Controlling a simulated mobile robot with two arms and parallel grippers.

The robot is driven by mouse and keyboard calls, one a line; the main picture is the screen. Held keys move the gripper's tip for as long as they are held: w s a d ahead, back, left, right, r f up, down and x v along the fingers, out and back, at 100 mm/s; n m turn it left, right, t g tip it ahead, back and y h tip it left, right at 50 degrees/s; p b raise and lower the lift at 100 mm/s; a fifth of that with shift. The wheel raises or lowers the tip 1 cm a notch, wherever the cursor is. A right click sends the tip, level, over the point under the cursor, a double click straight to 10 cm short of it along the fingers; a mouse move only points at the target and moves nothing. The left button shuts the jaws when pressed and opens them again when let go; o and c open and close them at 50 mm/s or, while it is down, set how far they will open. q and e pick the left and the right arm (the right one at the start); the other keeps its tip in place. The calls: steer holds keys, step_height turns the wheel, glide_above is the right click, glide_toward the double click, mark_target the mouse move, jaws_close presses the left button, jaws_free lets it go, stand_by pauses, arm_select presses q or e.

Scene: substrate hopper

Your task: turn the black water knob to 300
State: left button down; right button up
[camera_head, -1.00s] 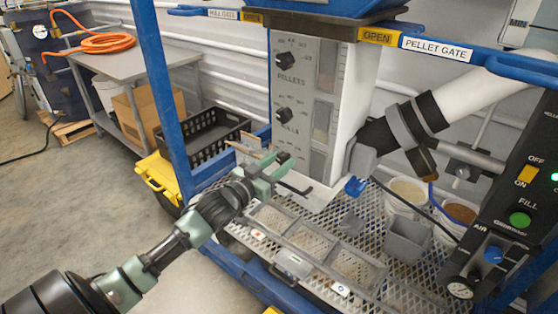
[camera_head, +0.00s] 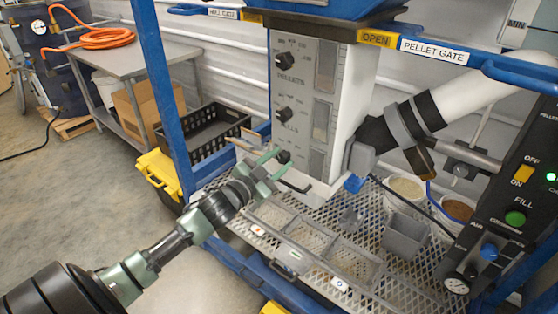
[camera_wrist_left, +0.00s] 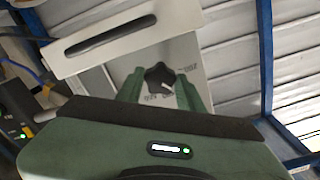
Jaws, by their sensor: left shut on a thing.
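The black water knob (camera_head: 284,156) is the lowest of three black knobs down the front of the white and grey panel. My left gripper (camera_head: 273,164) is shut on it, with its green fingers on either side of the knob. In the left wrist view, the star-shaped black knob (camera_wrist_left: 158,78) sits between the two green fingertips (camera_wrist_left: 160,88). Small scale marks show around it, too small and blurred to read surely. In the head view my gripper hides part of its scale. My right gripper is not in view.
The PELLETS knob (camera_head: 285,60) and another knob (camera_head: 284,114) sit above on the same panel. A black handle (camera_head: 294,187) sticks out just below my gripper. A blue post (camera_head: 160,95) stands left of the panel. A mesh shelf (camera_head: 325,215) with bins lies below.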

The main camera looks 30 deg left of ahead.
arm_select(q)
steer(key=c, duration=0.9)
jaws_free()
steer(key=s+b, duration=0.1)
steer(key=s, duration=0.6)
steer(key=shift+s+a, duration=0.3)
steer(key=shift+s, duration=0.1)
steer(key=shift+f, duration=0.1)
